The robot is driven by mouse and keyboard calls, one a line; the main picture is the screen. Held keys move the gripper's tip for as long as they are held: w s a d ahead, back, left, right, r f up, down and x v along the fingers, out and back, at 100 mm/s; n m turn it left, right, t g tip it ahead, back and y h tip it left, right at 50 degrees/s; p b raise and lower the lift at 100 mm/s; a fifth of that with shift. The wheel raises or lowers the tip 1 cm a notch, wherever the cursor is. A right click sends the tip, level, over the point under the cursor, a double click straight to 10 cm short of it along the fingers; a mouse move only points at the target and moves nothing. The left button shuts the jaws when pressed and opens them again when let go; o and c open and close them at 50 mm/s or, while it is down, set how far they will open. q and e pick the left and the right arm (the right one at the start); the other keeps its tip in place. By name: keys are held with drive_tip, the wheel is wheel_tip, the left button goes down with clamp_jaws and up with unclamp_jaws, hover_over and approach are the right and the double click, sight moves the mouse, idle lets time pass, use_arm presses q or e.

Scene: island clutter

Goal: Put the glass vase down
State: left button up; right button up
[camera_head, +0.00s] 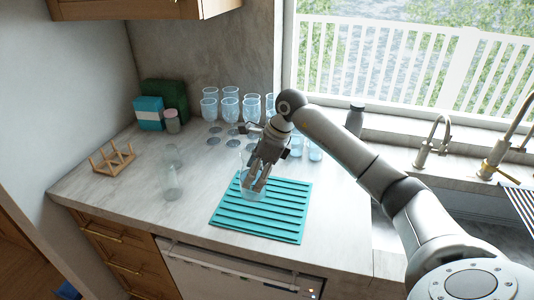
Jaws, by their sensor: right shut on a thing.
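My right gripper (258,179) reaches in from the right and points down over the teal ridged mat (230,218). It is shut on a clear glass vessel, which looks like the glass vase (252,194). The vase is roughly upright over the mat's upper middle. The fingers cover part of it, and I cannot tell whether its base touches the mat. My left gripper is not in view.
Several clear glasses (230,104) stand at the back by the wall. Faint clear glassware (172,180) stands left of the mat. A wooden rack (112,159), boxes (149,114) and a dark bottle (355,119) are around. The sink and faucet (432,143) are right.

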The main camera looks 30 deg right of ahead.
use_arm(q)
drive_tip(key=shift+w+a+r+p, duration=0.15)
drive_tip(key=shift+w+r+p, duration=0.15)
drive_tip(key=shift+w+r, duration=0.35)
use_arm(e)
drive_tip(key=w+d+r+m+t+h, duration=0.1)
drive_tip(key=w+d+m, duration=0.1)
drive_tip(key=d+m, duration=0.3)
drive_tip(key=shift+w+d+r+h, duration=0.15)
drive_tip(key=shift+w+h, duration=0.1)
drive_tip(key=shift+h, duration=0.05)
use_arm(q)
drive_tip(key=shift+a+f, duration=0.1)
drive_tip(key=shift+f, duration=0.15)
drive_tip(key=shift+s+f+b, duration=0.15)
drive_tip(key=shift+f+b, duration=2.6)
drive_tip(key=shift+b, duration=0.15)
use_arm(e)
drive_tip(key=shift+f, duration=3.9)
use_arm(q)
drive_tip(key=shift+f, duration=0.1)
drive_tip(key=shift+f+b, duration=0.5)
drive_tip(key=shift+b, duration=0.1)
use_arm(e)
drive_tip(key=shift+s+f, duration=0.1)
drive_tip(key=shift+f, duration=0.55)
